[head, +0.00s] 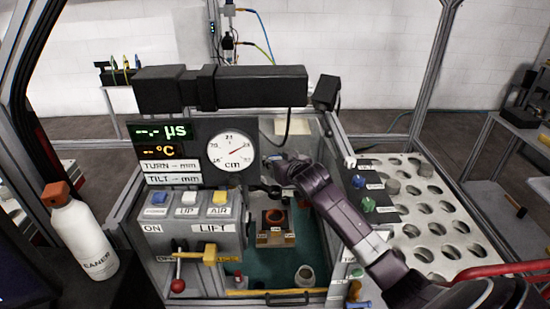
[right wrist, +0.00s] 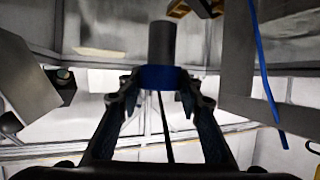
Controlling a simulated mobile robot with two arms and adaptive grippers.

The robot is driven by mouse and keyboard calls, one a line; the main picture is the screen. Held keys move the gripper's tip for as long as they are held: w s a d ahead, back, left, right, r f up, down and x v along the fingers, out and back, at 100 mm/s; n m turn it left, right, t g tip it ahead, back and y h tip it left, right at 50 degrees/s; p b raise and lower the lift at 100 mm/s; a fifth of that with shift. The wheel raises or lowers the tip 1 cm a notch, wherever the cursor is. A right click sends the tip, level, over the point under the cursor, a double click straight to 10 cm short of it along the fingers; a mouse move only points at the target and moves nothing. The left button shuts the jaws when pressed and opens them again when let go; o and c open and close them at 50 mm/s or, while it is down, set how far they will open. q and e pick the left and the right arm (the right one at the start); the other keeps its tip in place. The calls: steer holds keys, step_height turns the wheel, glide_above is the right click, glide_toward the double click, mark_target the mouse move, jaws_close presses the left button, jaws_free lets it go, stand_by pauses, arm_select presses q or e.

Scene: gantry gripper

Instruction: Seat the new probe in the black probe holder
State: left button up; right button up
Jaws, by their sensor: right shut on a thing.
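My right gripper (head: 278,166) reaches in from the lower right, beside the round cm dial. In the right wrist view its two fingers (right wrist: 160,88) are shut on a probe, a dark grey cylinder (right wrist: 162,42) with a blue band (right wrist: 160,77). The probe points away from the gripper, and a thin dark cable hangs below it. In the head view the probe is too small to make out. A small black part (head: 268,190) sits just below the gripper; I cannot tell whether it is the probe holder. My left gripper is out of view.
A control box (head: 195,240) with buttons and levers stands left of the bay. A brown block with a round opening (head: 274,220) and a small cup (head: 305,277) stand on the green floor. A metal rack with holes (head: 440,215) is at the right, a white bottle (head: 82,240) at the left.

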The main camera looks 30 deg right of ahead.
steer(key=shift+f+b, duration=1.15)
steer(key=shift+f, duration=1.25)
steer(key=shift+p, duration=0.95)
steer(key=shift+f+b, duration=1.75)
steer(key=shift+f, duration=1.1)
steer(key=o, duration=1.3)
steer(key=v, duration=1.2)
steer(key=shift+r, duration=0.1)
